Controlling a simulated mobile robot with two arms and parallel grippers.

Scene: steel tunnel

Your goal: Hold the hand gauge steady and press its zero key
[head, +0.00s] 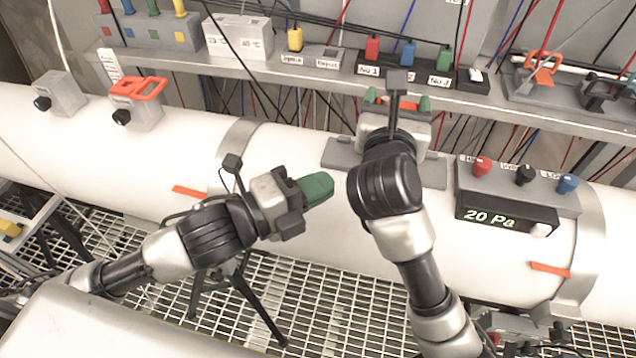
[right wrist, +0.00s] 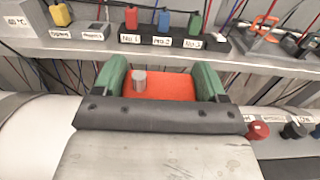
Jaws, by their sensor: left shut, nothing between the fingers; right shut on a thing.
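The hand gauge appears to be the red-orange body (right wrist: 172,87) between my right gripper's green fingers in the right wrist view. A short grey cylinder (right wrist: 139,81) stands up on it, toward the left finger. My right gripper (head: 397,103) is shut on this body, above the pipe and in front of the shelf; its wrist hides most of the body in the head view. I cannot make out a zero key or a readout on it. My left gripper (head: 317,187) is shut and empty, its green fingertips together, left of and below the right gripper and apart from the gauge.
A large white pipe (head: 270,215) crosses the view, with a grey plate (head: 343,153) on it behind my right wrist. A box reading 20 Pa (head: 490,214) with several coloured knobs sits at right. The shelf (head: 480,110) behind holds labelled plugs; cables hang around it.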

